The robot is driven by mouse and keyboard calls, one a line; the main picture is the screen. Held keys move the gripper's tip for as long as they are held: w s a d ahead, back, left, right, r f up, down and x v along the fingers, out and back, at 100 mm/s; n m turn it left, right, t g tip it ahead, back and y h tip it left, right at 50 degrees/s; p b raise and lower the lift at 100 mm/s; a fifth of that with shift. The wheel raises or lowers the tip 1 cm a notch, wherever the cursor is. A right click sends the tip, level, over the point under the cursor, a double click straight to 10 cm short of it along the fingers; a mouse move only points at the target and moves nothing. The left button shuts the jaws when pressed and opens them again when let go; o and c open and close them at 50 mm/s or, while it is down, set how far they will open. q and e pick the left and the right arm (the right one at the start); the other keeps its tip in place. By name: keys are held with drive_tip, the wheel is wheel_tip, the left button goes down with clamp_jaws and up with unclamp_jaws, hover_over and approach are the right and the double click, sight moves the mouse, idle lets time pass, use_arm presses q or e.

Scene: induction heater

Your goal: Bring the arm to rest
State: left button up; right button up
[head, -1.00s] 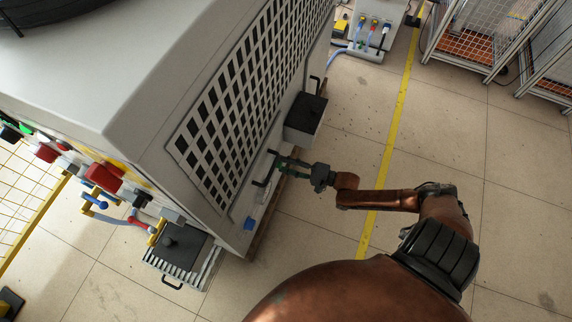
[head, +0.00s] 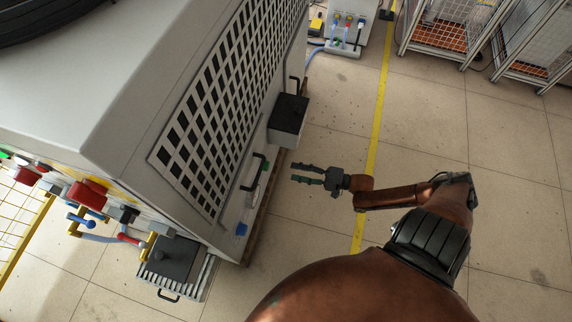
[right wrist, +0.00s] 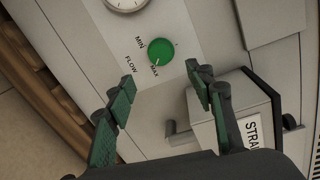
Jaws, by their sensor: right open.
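My right gripper (head: 294,173) is open and empty, its fingers pointing left toward the side of the large grey cabinet (head: 130,110). It is apart from the black handle (head: 254,172) on the lower side panel, with floor visible between them. In the right wrist view the two green-padded fingers (right wrist: 161,77) are spread with nothing between them. Beyond them is a green round knob (right wrist: 161,51) marked MIN, MAX and FLOW. My left gripper is not in view.
A black-topped box (head: 288,115) juts from the cabinet beyond the handle. Another lidded box (head: 175,260) is at the front. A box with a partly hidden label "STRA" (right wrist: 245,110) is near the right finger. Open floor (head: 420,120) lies to the right, with a yellow line (head: 376,120).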

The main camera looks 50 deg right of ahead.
drive_tip(key=shift+v, duration=0.8)
drive_tip(key=shift+w, duration=0.1)
